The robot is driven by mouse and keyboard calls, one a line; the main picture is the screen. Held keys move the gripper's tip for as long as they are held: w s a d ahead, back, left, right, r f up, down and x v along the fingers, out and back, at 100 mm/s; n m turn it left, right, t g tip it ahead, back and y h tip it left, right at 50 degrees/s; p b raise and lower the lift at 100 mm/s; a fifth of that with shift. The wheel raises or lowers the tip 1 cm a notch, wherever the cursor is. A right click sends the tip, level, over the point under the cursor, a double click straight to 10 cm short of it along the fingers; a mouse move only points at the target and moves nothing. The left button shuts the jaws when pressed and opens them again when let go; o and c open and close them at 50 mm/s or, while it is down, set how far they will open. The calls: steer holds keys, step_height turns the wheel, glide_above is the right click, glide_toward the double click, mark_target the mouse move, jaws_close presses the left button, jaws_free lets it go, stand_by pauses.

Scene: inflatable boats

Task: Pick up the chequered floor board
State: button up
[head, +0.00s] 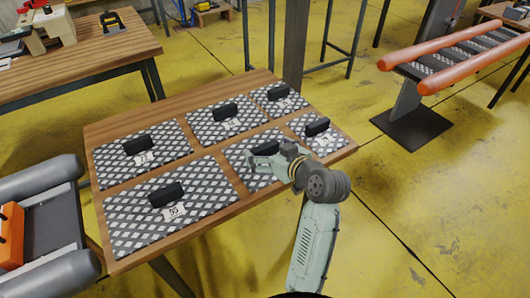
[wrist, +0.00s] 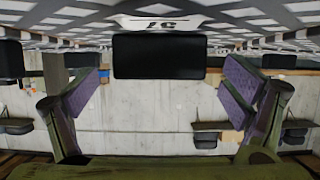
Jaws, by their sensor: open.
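Several black-and-white chequered floor boards, each with a black block handle and a white number tag, lie flat on a wooden table. My gripper (head: 256,162) is over the front middle board (head: 237,155), partly hiding it and its black handle (head: 267,147). In the wrist view my gripper (wrist: 162,88) is open, with one finger on each side of the picture. The handle (wrist: 160,55) shows between the fingers, with a gap on both sides. I cannot tell how deep it is between them. The board (wrist: 245,15) spans the top of that view.
Other boards lie close by: front left (head: 135,220), back left (head: 112,165), back middle (head: 205,132), back right (head: 290,103) and right (head: 325,142). A grey inflatable boat (head: 40,180) stands at the left. An orange-tubed boat (head: 440,60) stands at the right.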

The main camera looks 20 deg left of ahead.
steer(key=shift+x, duration=1.05)
steer(key=shift+r, duration=0.1)
steer(key=c, duration=1.5)
steer(key=shift+c, duration=0.2)
